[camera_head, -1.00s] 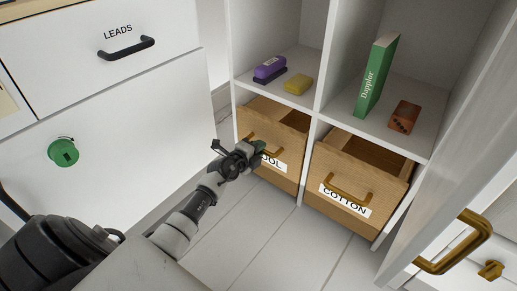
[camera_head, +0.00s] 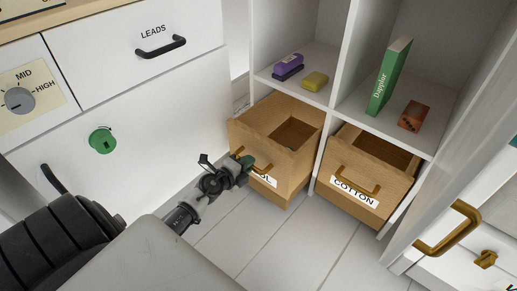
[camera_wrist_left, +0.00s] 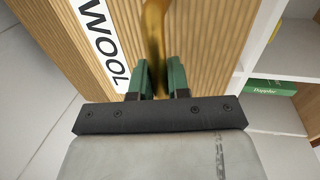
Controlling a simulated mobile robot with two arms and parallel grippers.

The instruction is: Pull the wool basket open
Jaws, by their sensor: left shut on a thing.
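The wool basket (camera_head: 293,170) is a light wooden box in the lower left cubby of the white shelf. It sticks out well past the shelf front, and its open top shows a dark inside. Its white label reads WOOL in the left wrist view (camera_wrist_left: 98,38); my gripper partly covers the label in the head view. My left gripper (camera_head: 246,166) is at the basket's front. Its green fingers (camera_wrist_left: 161,80) are shut on the brass handle (camera_wrist_left: 154,40). My right gripper is not in view.
The cotton basket (camera_head: 362,185) sits to the right, sticking out a little. Above are a purple stapler-like object (camera_head: 288,66), a yellow block (camera_head: 315,81), a green book (camera_head: 390,78) and a brown die (camera_head: 413,116). A white drawer cabinet (camera_head: 150,90) stands left. The floor (camera_head: 300,240) in front is clear.

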